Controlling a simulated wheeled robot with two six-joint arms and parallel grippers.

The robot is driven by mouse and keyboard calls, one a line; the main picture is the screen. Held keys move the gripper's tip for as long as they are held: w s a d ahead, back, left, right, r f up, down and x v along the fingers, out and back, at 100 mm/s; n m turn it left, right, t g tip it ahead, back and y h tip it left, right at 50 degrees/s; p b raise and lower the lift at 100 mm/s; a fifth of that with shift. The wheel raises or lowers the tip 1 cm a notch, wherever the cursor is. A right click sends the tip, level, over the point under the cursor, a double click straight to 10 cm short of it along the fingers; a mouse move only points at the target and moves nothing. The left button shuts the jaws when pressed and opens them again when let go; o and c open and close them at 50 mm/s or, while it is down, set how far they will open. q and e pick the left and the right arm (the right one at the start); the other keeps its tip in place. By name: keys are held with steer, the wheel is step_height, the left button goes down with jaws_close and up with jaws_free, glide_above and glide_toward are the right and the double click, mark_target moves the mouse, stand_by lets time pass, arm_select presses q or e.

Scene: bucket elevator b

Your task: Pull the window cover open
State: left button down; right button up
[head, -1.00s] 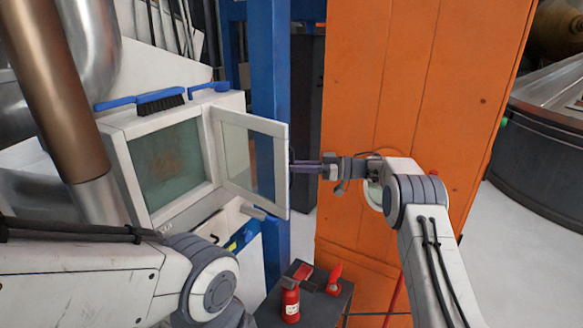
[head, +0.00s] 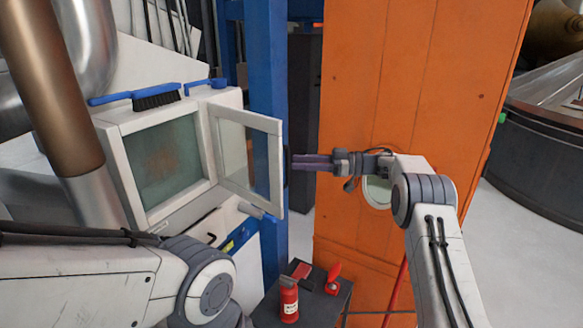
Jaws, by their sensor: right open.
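The window cover (head: 274,165) is a white framed glass panel hinged on a white box (head: 110,170). It stands swung out to the right, away from the box's dusty greenish window (head: 165,163). My right gripper (head: 296,162) is at the cover's outer edge, pointing left, with its jaws open. Its fingertips are beside a dark handle (head: 286,166) on that edge; I cannot tell whether they touch it. My left arm crosses the lower left, and its gripper is not in view.
A brush (head: 157,100) with a blue handle lies on top of the box. A blue post (head: 266,60) stands behind the cover, and an orange cabinet (head: 420,80) behind my right arm. A red extinguisher (head: 289,300) stands on a dark stand (head: 325,310) below.

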steer(key=s+d+b, duration=0.1)
steer(key=d+b, duration=0.1)
steer(key=d, duration=0.4)
steer(key=shift+d, duration=0.35)
